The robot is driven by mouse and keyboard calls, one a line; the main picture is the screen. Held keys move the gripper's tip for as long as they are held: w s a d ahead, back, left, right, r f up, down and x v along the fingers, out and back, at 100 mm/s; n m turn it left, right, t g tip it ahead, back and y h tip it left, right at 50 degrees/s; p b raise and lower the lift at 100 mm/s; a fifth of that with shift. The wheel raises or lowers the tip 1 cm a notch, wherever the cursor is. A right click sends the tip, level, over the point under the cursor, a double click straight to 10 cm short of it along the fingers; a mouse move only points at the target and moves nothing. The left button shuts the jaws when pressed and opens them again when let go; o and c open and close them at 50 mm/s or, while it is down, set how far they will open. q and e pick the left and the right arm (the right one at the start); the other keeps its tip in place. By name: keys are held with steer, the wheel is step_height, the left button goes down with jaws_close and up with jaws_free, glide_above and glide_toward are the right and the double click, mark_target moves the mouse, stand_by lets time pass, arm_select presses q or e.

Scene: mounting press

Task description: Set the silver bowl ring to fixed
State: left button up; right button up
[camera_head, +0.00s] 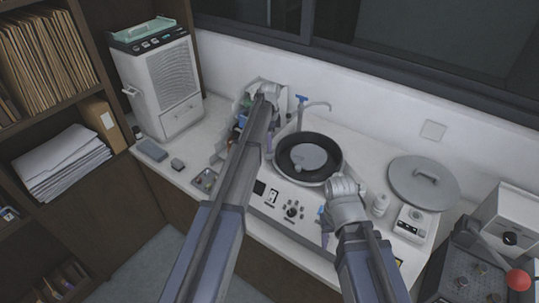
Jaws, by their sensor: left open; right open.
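The silver bowl ring (337,164) runs round the dark bowl of the polishing machine on the counter. Inside the bowl lies a grey disc (307,156). From this view I cannot tell how the ring is set. The machine's white front panel (272,212) carries a black knob (291,210), a switch (273,196) and a dark display (259,187). My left gripper (267,147) is open left of the bowl, mostly hidden behind my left arm. My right gripper (323,224) is open, low at the panel's right end, partly hidden by my wrist; nothing shows in it.
A tap (316,103) stands behind the bowl. A round grey lid (424,182) with a handle lies to the right, near a small white bottle (380,204) and a small white device (412,223). A white cabinet unit (160,80) stands at the left.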

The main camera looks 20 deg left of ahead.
mark_target(270, 156)
arm_select(q)
step_height(270, 156, down, 5)
steer(key=b, duration=0.3)
steer(key=shift+r+b, duration=0.15)
steer(key=shift+b, duration=0.2)
jaws_close()
steer(key=shift+s, duration=0.1)
stand_by(0.9)
